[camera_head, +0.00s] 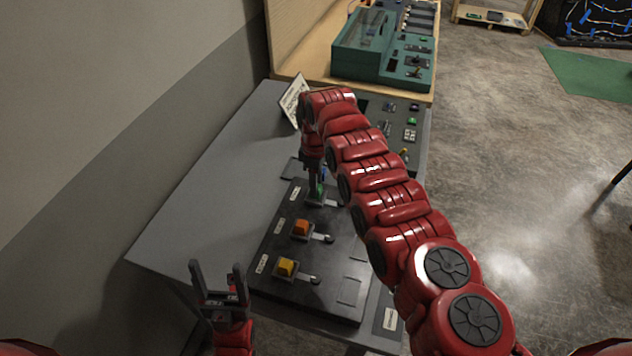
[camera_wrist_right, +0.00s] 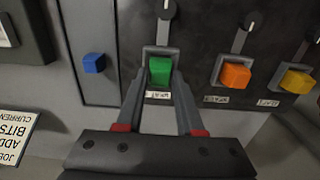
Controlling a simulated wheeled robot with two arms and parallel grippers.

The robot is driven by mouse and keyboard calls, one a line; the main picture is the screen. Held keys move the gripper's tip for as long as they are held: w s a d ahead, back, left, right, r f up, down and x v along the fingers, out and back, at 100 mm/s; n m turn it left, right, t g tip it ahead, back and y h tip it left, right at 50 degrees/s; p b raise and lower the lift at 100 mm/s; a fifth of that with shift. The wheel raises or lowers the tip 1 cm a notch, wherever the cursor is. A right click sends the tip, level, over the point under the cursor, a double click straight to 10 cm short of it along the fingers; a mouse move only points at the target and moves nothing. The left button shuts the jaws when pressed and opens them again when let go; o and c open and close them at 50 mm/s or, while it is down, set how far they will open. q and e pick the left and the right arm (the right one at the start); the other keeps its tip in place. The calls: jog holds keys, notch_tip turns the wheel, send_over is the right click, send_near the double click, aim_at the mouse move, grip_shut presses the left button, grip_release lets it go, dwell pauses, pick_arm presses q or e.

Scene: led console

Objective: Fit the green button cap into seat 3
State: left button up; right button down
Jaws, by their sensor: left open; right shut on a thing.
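The green button cap (camera_head: 320,190) is at the far end of the row of seats on the dark console panel (camera_head: 340,258). In the right wrist view the green cap (camera_wrist_right: 160,70) sits between the fingertips of my right gripper (camera_wrist_right: 159,88), which is shut on it. The cap is at a grey-framed seat (camera_wrist_right: 163,50); I cannot tell whether it is fully down. The label beside this seat is too small to read surely. In the head view my right gripper (camera_head: 316,184) partly hides the cap. My left gripper (camera_head: 219,272) is open and empty at the near left.
An orange cap (camera_head: 301,229) and a yellow cap (camera_head: 287,266) sit in the other seats, each beside a lever knob. A blue cap (camera_wrist_right: 94,63) lies on the other side of the green one. A white sign (camera_head: 293,100) stands behind. The grey tabletop (camera_head: 210,180) at left is clear.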

jog(key=shift+f+b, duration=0.65)
jog(key=shift+f, duration=0.05)
dwell(0.5)
jog(key=shift+c, duration=2.3)
grip_release()
notch_tip(320, 180, up, 9)
jog(key=b, duration=0.3)
jog(key=shift+f, duration=0.2)
notch_tip(320, 180, up, 9)
jog(key=p, duration=0.6)
jog(key=shift+s+f, duration=0.1)
jog(key=shift+f, duration=0.05)
